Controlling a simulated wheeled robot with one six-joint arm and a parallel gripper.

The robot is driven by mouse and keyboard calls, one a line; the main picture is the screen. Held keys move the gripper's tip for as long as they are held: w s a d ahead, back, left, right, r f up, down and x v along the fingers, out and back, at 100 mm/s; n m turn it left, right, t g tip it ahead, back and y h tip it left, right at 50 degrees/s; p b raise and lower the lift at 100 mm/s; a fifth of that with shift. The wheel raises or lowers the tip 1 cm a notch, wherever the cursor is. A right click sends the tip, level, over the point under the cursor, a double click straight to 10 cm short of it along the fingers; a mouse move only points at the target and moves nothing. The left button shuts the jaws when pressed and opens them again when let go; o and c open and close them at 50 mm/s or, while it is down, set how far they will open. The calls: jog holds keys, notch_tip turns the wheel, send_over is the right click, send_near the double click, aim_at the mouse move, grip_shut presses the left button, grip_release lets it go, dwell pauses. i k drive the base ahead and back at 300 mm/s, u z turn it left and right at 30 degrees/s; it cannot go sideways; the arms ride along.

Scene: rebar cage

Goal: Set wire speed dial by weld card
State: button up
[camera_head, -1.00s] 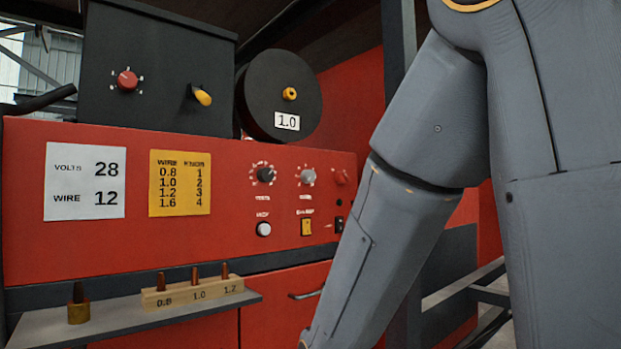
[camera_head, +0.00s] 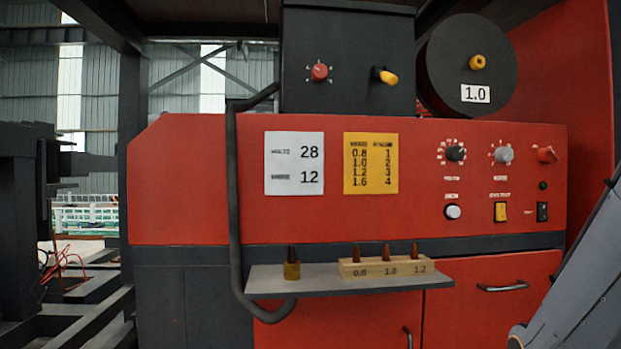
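The red welder panel fills the middle of the head view. A white weld card (camera_head: 295,163) reads volts 28 and wire 12. The wire speed dial seems to be the grey knob (camera_head: 502,155), right of the black volts knob (camera_head: 456,154); their small labels are blurred, and I cannot read the dial's setting. A yellow card (camera_head: 371,163) lists wire 0.8, 1.0, 1.2, 1.6 against knob 1 to 4. My arm shows at the lower right, below and right of the knobs; my gripper is outside the frame.
A black box above has a red knob (camera_head: 319,72) and a yellow lever (camera_head: 387,77). The wire spool (camera_head: 468,60) is marked 1.0. A grey shelf (camera_head: 330,286) juts out below with a tip block (camera_head: 395,267). A dark hose (camera_head: 234,200) hangs at left.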

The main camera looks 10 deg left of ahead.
aim_at(503, 154)
jog(key=u, duration=1.65)
jog(key=i, duration=0.4)
jog(key=z, duration=2.25)
